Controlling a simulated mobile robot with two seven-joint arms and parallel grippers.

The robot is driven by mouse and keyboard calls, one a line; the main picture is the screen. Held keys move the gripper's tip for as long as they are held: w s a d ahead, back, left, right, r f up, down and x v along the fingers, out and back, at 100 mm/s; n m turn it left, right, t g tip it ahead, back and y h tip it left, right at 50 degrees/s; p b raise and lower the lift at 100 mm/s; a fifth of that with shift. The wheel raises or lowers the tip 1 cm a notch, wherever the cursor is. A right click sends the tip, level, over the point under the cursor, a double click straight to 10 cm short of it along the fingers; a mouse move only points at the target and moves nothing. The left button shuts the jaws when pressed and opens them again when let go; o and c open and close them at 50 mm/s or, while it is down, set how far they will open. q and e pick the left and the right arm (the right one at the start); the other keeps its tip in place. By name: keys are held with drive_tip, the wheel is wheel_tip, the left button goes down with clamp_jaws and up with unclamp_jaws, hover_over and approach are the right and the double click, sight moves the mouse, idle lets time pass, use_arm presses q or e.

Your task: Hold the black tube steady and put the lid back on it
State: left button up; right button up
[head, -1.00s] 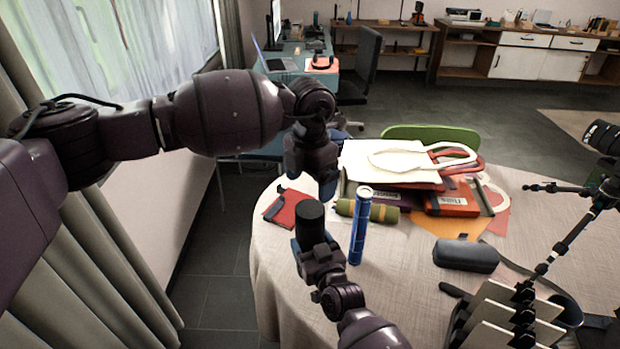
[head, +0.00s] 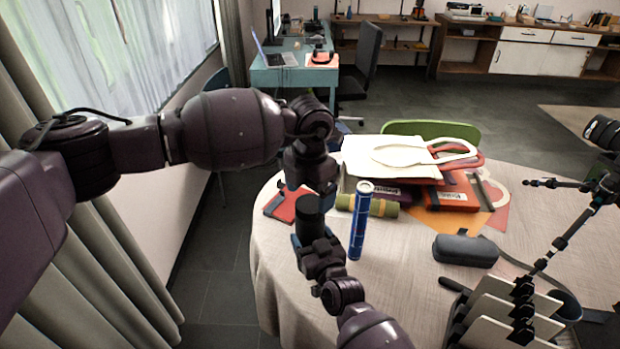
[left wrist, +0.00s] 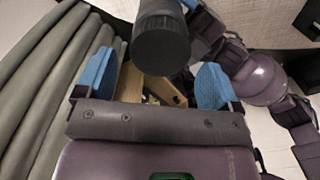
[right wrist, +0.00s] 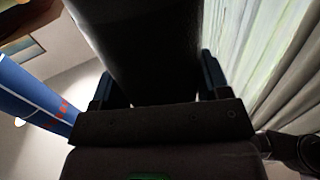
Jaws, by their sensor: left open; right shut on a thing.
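The black tube (head: 309,226) stands upright above the near left of the table, clasped low down by my right gripper (head: 310,240). In the right wrist view the tube (right wrist: 150,45) fills the space between the blue fingers. A ribbed black lid (left wrist: 160,48) shows at the tube's end in the left wrist view; whether it is fully seated I cannot tell. My left gripper (head: 308,185) is above the tube top, pointing down. Its blue fingers are open and empty, with the lid just beyond their tips in the left wrist view.
A blue patterned tube (head: 361,225) stands close to the right of my right gripper. Behind are a red notebook (head: 287,206), an olive roll (head: 380,206) and a tray with bags (head: 400,158). A dark case (head: 465,250) and a tripod (head: 565,245) are to the right.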

sight(310, 203)
use_arm(q)
drive_tip(key=shift+f, duration=1.65)
drive_tip(key=c, duration=0.9)
drive_tip(key=o, duration=1.1)
drive_tip(key=shift+c, duration=0.2)
drive_tip(key=shift+r, duration=0.1)
wheel_tip(310, 203, up, 12)
